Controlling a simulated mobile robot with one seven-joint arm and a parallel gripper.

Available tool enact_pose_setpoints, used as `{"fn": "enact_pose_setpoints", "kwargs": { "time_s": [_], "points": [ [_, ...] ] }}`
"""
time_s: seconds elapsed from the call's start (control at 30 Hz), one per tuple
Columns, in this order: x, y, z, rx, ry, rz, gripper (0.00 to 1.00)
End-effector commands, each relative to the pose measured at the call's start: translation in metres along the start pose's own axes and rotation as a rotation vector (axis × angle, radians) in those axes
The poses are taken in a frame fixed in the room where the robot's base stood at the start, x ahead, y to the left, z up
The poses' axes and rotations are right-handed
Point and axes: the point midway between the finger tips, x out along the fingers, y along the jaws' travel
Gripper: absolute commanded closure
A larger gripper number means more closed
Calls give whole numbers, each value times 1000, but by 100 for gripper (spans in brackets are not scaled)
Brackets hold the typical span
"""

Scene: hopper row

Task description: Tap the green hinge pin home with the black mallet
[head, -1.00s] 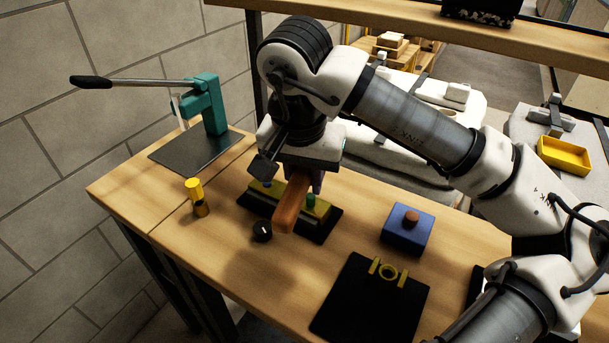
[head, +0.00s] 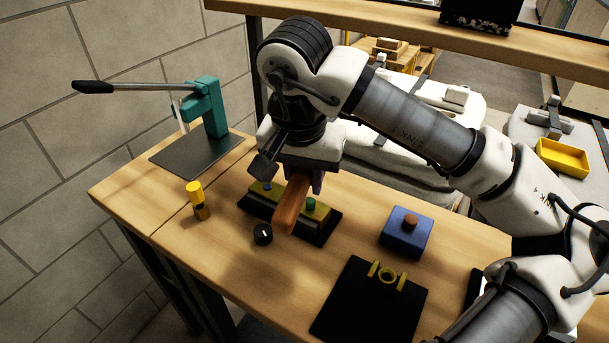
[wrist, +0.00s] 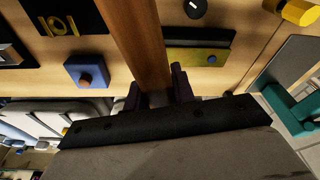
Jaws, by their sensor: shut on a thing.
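My gripper (head: 303,178) is shut on a brown wooden handle (head: 291,206), which runs between the fingers and up out of the wrist view (wrist: 142,40). I take it as the black mallet's handle; no black mallet head can be made out. The handle hangs over an olive-yellow block on a black base (head: 317,232); the block also shows in the wrist view (wrist: 190,54). The green pin (head: 311,204) stands in the block just right of the handle. It is hidden in the wrist view. A blue pin (head: 267,187) is at the block's left end.
A black knob (head: 263,233) lies close by the handle's lower end. A yellow-and-black cylinder (head: 198,201) stands left. A teal lever press (head: 207,105) is at the back left. A blue box with a brown knob (head: 406,231) and a black mat with a yellow fitting (head: 365,312) are right.

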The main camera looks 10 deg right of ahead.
Motion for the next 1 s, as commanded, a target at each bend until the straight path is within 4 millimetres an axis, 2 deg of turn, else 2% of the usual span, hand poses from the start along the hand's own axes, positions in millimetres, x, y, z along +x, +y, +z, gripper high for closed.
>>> {"fn": "enact_pose_setpoints", "kwargs": {
  "time_s": [0.23, 0.33, 0.67, 0.87, 1.0],
  "points": [
    [1, 0, 0, 0, 1, 0, 100],
    [7, 0, 1, 0, 1, -1, 100],
    [60, 0, 11, 0, 1, -1, 100],
    [47, 0, 8, 0, 1, 0, 100],
    [24, 0, 4, 0, 1, 0, 100]
  ]
}}
